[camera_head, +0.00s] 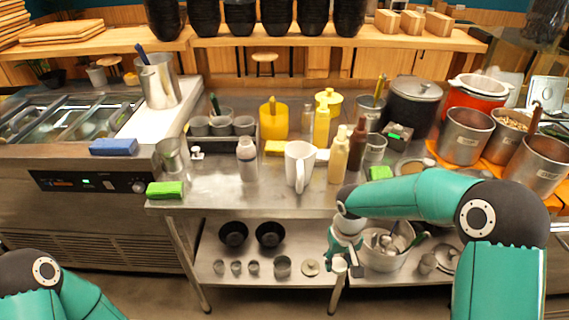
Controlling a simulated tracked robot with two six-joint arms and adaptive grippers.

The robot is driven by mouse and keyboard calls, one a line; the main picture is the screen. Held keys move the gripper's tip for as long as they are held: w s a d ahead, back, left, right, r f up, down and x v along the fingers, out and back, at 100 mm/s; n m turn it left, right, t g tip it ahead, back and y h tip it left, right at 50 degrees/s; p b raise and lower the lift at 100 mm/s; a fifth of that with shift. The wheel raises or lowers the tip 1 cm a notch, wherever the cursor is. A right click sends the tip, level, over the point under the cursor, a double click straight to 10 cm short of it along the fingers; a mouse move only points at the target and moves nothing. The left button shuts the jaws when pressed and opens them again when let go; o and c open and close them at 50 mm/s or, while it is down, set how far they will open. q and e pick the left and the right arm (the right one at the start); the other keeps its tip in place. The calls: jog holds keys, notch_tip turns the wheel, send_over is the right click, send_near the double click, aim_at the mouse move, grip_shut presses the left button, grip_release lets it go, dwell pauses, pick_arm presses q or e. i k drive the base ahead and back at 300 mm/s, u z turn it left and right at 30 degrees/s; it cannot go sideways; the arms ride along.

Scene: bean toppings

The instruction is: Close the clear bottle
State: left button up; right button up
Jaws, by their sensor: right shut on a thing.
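A clear, whitish bottle (247,162) stands upright on the steel counter, left of the white pitcher (299,165). Whether a cap sits on its neck is too small to tell. A small white piece (197,153) stands on the counter to its left; it may be a cap. My right gripper (346,268) hangs low at the counter's front edge, to the right of and well apart from the bottle. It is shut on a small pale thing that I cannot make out. My left gripper is out of view; only part of my left arm shows at lower left.
Sauce bottles (338,155) stand right of the pitcher. A yellow container (274,120) and a rack of cups (222,127) stand behind. A green sponge (165,190) lies at the front left. The lower shelf (300,240) holds bowls and cups. The counter's front left is fairly clear.

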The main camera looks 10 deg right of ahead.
aim_at(247, 151)
jog(key=z, duration=0.15)
jog(key=i, duration=0.45)
jog(key=z, duration=0.55)
